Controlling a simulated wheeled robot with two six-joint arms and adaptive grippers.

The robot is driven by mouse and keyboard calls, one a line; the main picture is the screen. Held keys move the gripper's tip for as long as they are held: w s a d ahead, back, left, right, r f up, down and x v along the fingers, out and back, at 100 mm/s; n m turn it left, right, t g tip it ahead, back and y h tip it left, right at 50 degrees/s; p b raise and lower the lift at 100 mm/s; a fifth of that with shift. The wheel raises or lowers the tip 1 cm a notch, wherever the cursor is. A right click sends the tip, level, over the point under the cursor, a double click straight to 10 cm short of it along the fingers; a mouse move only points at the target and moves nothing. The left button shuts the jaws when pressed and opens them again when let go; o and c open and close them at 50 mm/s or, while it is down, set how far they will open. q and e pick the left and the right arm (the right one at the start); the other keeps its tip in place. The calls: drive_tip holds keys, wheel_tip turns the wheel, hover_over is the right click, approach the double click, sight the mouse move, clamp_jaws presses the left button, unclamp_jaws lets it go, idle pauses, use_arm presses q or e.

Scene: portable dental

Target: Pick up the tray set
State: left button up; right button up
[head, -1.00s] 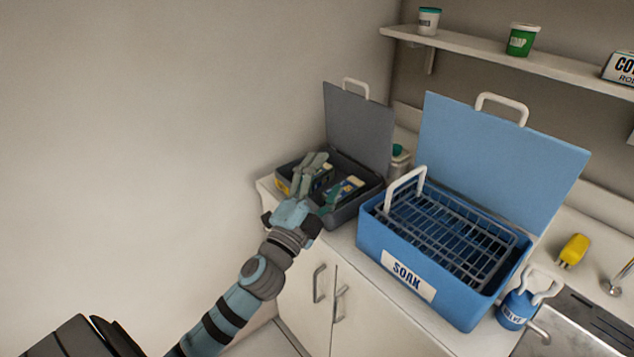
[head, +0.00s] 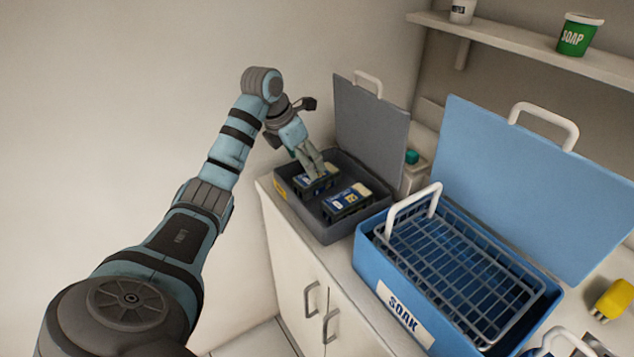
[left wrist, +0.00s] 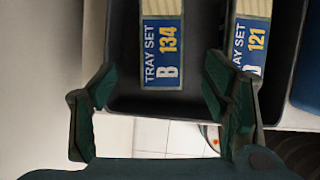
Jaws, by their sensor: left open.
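Two dark tray sets with blue-and-cream labels lie side by side in an open grey case (head: 292,205). In the left wrist view one label reads "TRAY SET B 134" (left wrist: 162,45) and the other "TRAY SET B 121" (left wrist: 250,40). In the head view, the left tray set (head: 315,185) is partly hidden by my left gripper (head: 318,172), and the right one (head: 347,203) is clear. My left gripper is open, fingers pointing down over the left set. In the wrist view B 134 lies ahead between the fingers, with no clear contact. My right gripper is out of view.
The grey case's raised lid (head: 370,122) stands behind it. A blue SOAK tub (head: 400,312) with a wire basket (head: 460,262) stands close on the right, its blue lid (head: 540,185) raised. A wall is close on the left.

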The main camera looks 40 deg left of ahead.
use_arm(q)
drive_tip(key=x, duration=0.8)
drive_tip(key=shift+w+d+r+b, duration=0.15)
drive_tip(key=shift+w+d+b, duration=0.05)
drive_tip(key=shift+w+b, duration=0.2)
drive_tip(key=c, duration=1.5)
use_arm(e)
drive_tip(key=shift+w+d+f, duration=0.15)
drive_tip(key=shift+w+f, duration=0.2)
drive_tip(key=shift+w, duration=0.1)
use_arm(q)
drive_tip(key=shift+o, duration=0.2)
use_arm(e)
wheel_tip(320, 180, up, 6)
drive_tip(key=p, duration=0.6)
use_arm(q)
wheel_tip(320, 180, up, 20)
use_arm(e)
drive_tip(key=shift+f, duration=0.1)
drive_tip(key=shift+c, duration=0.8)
